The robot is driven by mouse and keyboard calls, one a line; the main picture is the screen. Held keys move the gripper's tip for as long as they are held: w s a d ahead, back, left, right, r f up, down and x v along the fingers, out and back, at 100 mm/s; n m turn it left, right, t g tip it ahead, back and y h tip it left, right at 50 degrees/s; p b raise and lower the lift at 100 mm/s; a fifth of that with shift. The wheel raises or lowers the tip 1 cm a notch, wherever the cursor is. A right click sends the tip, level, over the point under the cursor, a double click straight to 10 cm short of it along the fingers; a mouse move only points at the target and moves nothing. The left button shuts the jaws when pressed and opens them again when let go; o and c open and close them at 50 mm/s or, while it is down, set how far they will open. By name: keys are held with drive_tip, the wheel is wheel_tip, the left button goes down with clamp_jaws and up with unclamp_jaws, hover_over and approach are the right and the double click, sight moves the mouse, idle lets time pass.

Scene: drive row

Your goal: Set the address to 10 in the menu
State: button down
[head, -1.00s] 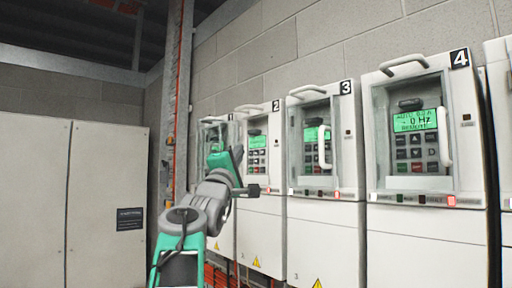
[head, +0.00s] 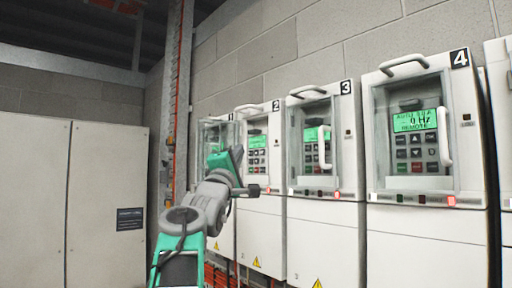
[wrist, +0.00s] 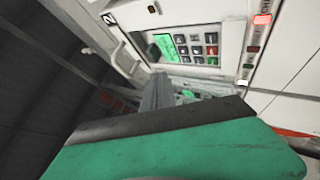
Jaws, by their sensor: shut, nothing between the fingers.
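My gripper (head: 238,154) is raised in front of drive 1 (head: 228,212), left of drive 2 (head: 259,205). In the wrist view its dark finger (wrist: 157,92) points at a panel, with no gap between fingers visible; it is shut and empty. Drive 2 has a lit green screen (head: 256,141) over a keypad (head: 256,162); its text is too small to read. The wrist view shows drive 2's screen (wrist: 166,47) and keypad (wrist: 203,45) tilted. The panel behind the finger is mostly hidden; contact cannot be told.
Drive 3 (head: 327,220) and drive 4 (head: 425,240) stand to the right with lit screens and protruding handles. Drive 4's screen (head: 414,120) reads 0 Hz, REMOTE. Grey cabinets (head: 100,200) stand at the left. A metal post (head: 178,90) rises behind my arm.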

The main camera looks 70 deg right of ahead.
drive_tip(key=w+n+t+y+p, duration=0.1)
drive_tip(key=w+t+y+p, duration=0.15)
drive_tip(key=w+p, duration=0.65)
drive_tip(key=shift+s+a+m+g+h+b, duration=0.15)
drive_tip(key=shift+s+m+g+h+b, duration=0.4)
drive_tip(key=shift+m, duration=2.9)
drive_tip(key=shift+s+a+m+g+h+b, duration=0.25)
drive_tip(key=shift+m+g+h, duration=0.4)
drive_tip(key=shift+m, duration=2.85)
drive_tip(key=shift+s+a+m+g+h+b, duration=0.1)
drive_tip(key=shift+s+m+g+h+b, duration=0.5)
drive_tip(key=shift+m, duration=2.85)
drive_tip(key=shift+w, duration=0.15)
